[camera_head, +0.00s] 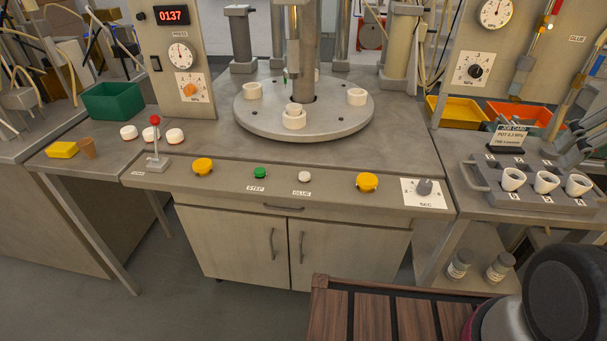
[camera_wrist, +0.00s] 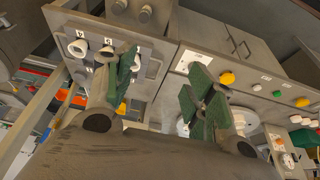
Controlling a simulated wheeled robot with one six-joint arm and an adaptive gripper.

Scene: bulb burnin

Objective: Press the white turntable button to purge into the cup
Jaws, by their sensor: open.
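The white button (camera_head: 304,177), labelled GLUE, sits on the bench's front panel, right of a green button (camera_head: 259,173) labelled STEP. In the wrist view the white button (camera_wrist: 257,87) is right of my gripper and apart from it. My gripper (camera_wrist: 163,85) is open, with nothing visible between its green-padded fingers; the head view does not show it. The grey turntable (camera_head: 255,115) stands behind the panel with several white cups on it. One white cup (camera_head: 294,121) is at its front, by the vertical column. A small brown cup (camera_head: 87,149) stands at the bench's left.
Yellow buttons (camera_head: 203,166) (camera_head: 367,182) flank the panel buttons, and a grey dial (camera_head: 424,187) is at its right. A red-knobbed lever (camera_head: 155,121) rises at the left. A rack of white cups (camera_head: 530,200) stands right. A slatted wooden surface (camera_head: 375,313) is in front.

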